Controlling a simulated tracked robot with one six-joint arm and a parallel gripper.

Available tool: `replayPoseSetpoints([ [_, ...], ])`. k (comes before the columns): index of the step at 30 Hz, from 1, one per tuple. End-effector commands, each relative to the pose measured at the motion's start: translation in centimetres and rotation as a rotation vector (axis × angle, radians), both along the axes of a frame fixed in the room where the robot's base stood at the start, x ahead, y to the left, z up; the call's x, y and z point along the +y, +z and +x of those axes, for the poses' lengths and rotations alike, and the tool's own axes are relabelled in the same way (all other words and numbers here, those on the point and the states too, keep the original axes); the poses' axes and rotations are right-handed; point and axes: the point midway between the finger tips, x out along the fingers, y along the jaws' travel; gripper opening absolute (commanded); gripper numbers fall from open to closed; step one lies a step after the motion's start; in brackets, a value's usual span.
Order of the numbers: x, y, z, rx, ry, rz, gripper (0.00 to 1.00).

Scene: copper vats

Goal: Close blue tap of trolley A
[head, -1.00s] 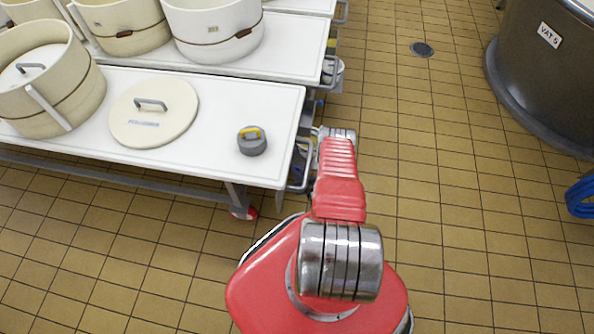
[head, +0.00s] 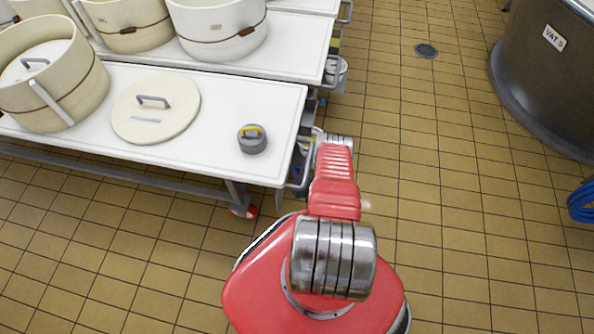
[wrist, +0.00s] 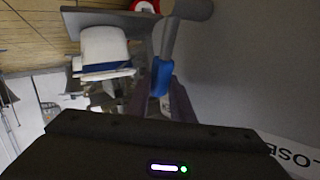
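The blue tap handle (wrist: 162,77) shows in the wrist view on a grey stem, beside a broad grey surface. My gripper (wrist: 160,92) has its two dark fingers apart, one on each side of the blue handle near their tips. I cannot tell whether either finger touches it. In the head view my arm hides the tap and gripper, beside the near trolley (head: 215,150).
Cream tubs (head: 50,85), a round lid (head: 155,115) and a grey weight with a yellow handle (head: 251,145) stand on the trolley. A large vat marked VAT 5 (head: 550,85) stands at right. The tiled floor (head: 440,180) between is clear.

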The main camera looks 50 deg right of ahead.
Motion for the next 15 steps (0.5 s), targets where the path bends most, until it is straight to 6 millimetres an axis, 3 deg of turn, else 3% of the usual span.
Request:
replayPoseSetpoints([
  [10, 0.1, 0.0, -0.1, 0.001, 0.003, 0.001, 0.25],
  [15, 0.5, 0.2, -1.0, 0.002, 0.001, 0.002, 0.25],
])
